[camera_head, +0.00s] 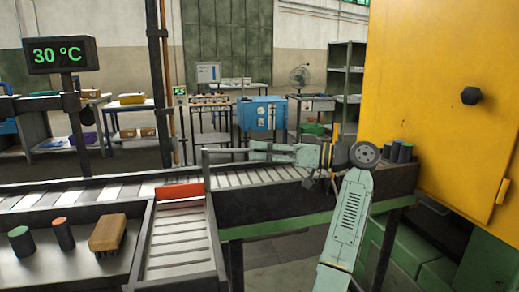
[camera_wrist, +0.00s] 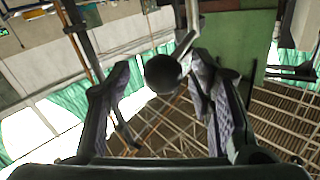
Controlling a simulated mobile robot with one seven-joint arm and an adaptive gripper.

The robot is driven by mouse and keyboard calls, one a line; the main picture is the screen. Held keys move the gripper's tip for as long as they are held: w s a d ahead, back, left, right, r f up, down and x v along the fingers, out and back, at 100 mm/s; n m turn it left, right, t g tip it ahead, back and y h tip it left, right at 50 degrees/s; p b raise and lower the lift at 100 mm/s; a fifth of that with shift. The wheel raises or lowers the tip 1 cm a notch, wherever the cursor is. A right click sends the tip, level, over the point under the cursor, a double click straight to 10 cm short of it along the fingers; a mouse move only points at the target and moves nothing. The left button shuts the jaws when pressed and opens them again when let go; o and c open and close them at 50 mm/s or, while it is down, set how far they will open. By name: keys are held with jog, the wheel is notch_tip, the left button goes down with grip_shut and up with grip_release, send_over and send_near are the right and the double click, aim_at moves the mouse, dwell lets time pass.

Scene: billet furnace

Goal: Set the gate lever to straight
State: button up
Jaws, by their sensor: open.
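A dark ball knob (camera_wrist: 163,75) on a thin pale bent rod (camera_wrist: 191,25) shows in the wrist view and looks like the end of the gate lever. It appears between the two fingertips of my gripper (camera_wrist: 160,66), with a gap on each side. I cannot tell how deep between the fingers it lies. My gripper is open and empty. In the head view my gripper (camera_head: 318,181) is small and dark beside the roller conveyor, and I cannot make out the lever there. A red gate plate (camera_head: 180,191) lies across the top of the side roller lane.
A roller conveyor (camera_head: 250,177) runs across the view. A yellow cabinet (camera_head: 425,85) stands close on the right, with dark cylinders (camera_head: 395,150) beside it. At front left are a brown brush (camera_head: 108,233) and two cylinders. A display post (camera_head: 60,55) reads 30 °C.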

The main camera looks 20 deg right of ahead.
jog(key=v, duration=1)
jog(key=shift+s+d, duration=0.2)
jog(key=shift+s, duration=0.05)
